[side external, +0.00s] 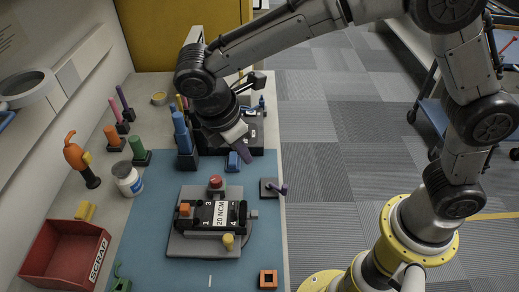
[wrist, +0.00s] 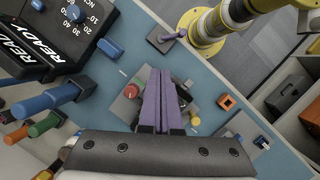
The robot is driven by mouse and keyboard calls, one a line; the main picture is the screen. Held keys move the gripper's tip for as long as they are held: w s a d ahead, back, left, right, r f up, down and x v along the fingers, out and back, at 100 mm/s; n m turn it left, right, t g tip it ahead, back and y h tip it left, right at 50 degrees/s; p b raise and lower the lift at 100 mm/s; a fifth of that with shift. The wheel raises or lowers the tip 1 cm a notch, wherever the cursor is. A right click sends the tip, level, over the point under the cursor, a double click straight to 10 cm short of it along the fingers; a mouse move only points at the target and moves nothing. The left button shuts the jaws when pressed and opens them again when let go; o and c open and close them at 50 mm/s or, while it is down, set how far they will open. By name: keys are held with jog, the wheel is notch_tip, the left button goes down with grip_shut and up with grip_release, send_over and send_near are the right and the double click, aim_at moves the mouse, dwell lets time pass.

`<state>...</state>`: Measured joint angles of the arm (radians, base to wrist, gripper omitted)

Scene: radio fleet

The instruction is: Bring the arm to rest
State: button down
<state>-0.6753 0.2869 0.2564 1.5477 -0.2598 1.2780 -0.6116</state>
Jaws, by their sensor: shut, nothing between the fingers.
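My gripper (side external: 243,154) hangs above the far part of the blue mat (side external: 150,255), its purple fingers pointing down and to the right. In the wrist view the two purple fingers (wrist: 158,85) lie side by side, shut with nothing between them. In the side view they appear close to a small blue block (side external: 232,163); I cannot tell the height gap. The grey fixture (side external: 180,248) with a black unit marked 20 NCM (side external: 221,213) stands on the mat nearer the camera. In the wrist view the fingers partly hide the fixture.
A black device (side external: 257,140) and a tall blue tool (side external: 183,135) stand close to my gripper. A purple-handled piece (side external: 271,188) is at the mat's right edge. An orange square (side external: 268,279), white jar (side external: 128,179) and red SCRAP bin (side external: 50,257) stand around. Open floor lies right of the bench.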

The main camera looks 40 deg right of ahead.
jog(key=s+d+r+m+t+y, duration=0.1)
jog(key=s+d+r+m, duration=0.2)
jog(key=d+r, duration=0.4)
jog(key=s+d+r+m+t+y, duration=0.1)
jog(key=s+d+r+m+y, duration=0.25)
jog(key=d, duration=0.55)
jog(key=s+d+f+m+t, duration=0.2)
jog(key=s+d+m+t, duration=0.1)
jog(key=s+m, duration=0.6)
jog(key=shift+s+d+f+t+h, duration=0.35)
jog(key=shift+s+d, duration=0.3)
jog(key=shift+s, duration=0.4)
jog(key=shift+r+m, duration=0.1)
jog(key=shift+m, duration=0.15)
